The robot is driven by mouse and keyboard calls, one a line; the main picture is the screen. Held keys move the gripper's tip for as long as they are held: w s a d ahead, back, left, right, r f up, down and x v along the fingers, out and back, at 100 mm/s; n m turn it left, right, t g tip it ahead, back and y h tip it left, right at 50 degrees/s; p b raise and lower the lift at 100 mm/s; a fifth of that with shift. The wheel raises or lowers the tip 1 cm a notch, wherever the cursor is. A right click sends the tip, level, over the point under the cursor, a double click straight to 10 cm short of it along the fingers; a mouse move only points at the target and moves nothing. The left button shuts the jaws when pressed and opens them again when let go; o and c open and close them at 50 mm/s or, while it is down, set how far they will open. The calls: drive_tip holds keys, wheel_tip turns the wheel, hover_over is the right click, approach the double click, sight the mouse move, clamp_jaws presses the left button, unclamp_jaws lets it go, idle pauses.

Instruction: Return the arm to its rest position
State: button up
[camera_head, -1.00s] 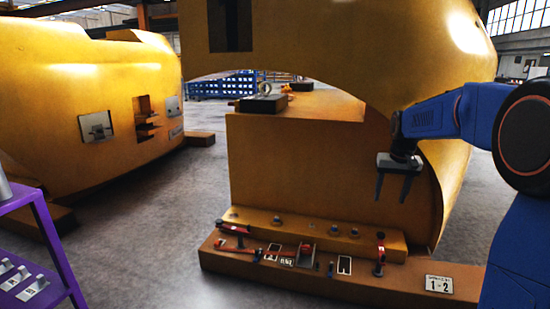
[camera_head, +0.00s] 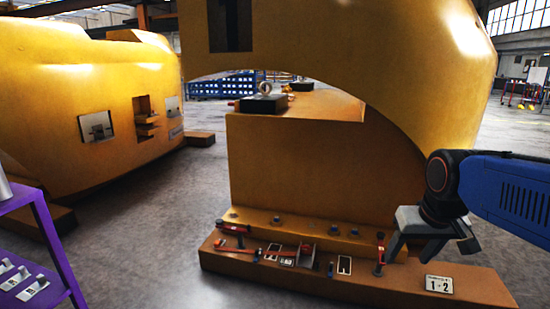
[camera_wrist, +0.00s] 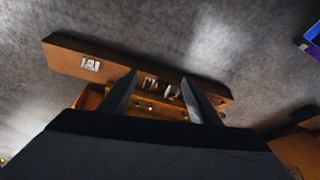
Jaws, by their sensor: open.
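My gripper (camera_head: 432,243) is at the right of the head view, in front of the right part of the yellow casting (camera_head: 300,160). Its two fingers are apart and nothing is between them. In the wrist view my gripper (camera_wrist: 160,95) shows two dark, spread fingers. Beyond them lies the wooden base beam (camera_wrist: 60,60) with its label and small tools. My blue arm reaches in from the right edge of the head view.
A brown beam (camera_head: 470,285) with a "1-2" plate (camera_head: 439,284) lies at the casting's foot, holding several small tools. Another yellow casting (camera_head: 70,100) stands at left. A purple stand (camera_head: 50,240) is at the lower left. The grey floor (camera_head: 150,240) between is clear.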

drive_tip(key=s+a+f, duration=0.1)
drive_tip(key=s+f, duration=0.5)
drive_tip(key=s, duration=0.5)
drive_tip(key=shift+s+a+f+n+t, duration=0.15)
drive_tip(key=shift+s+a+n+t, duration=0.15)
drive_tip(key=shift+s+n+t, duration=0.1)
